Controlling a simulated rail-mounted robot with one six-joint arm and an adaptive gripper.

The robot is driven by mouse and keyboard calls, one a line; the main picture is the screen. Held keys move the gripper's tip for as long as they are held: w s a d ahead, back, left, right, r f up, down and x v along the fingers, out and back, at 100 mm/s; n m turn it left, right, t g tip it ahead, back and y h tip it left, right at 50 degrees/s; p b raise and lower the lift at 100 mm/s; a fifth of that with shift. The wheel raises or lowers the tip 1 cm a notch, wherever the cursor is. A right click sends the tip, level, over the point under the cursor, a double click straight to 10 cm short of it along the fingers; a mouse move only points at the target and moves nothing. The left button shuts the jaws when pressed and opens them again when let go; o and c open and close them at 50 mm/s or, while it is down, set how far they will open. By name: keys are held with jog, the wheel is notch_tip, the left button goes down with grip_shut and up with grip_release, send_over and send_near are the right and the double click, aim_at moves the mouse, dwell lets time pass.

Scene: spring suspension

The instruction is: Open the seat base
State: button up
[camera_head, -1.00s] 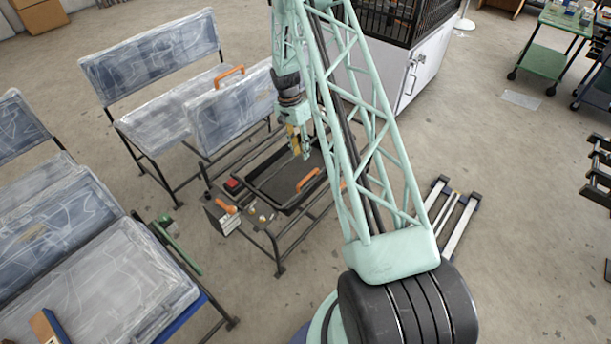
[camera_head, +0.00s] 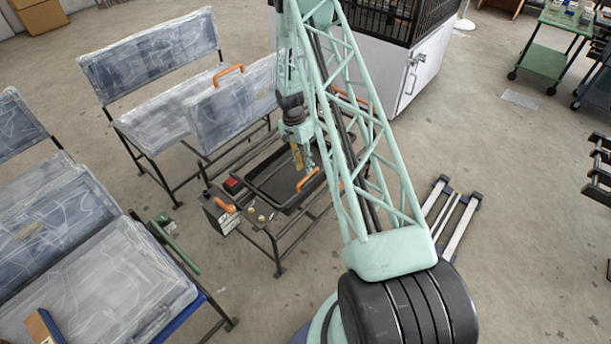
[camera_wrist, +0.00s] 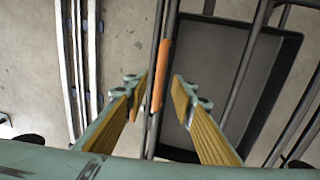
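A bench frame holds a black shallow tray-like base (camera_head: 262,183), with an orange handle (camera_head: 308,180) at its near right side. I take this as the seat base. A plastic-wrapped panel (camera_head: 235,112) stands upright behind it with another orange handle on top. My gripper (camera_head: 303,163) hangs over the tray, just above the near handle. In the wrist view my gripper (camera_wrist: 158,92) is open, its yellow-padded fingers apart on either side of the orange handle (camera_wrist: 161,72), which lies along a dark bar. The fingers do not visibly touch the handle.
A red button (camera_head: 232,183) and small knobs sit on the bench frame's left end. Plastic-wrapped benches stand to the left. A white cabinet with a black cage (camera_head: 418,75) stands behind my arm. Silver rails (camera_head: 457,222) lie on the floor at right.

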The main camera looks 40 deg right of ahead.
jog(key=shift+s+f+b, duration=0.2)
jog(key=shift+s+f, duration=0.05)
jog(key=shift+f, duration=0.9)
jog(key=shift+s+f+b, duration=0.15)
jog(key=shift+s+f, duration=0.05)
jog(key=shift+f, duration=0.95)
jog(key=shift+c, duration=0.9)
grip_shut()
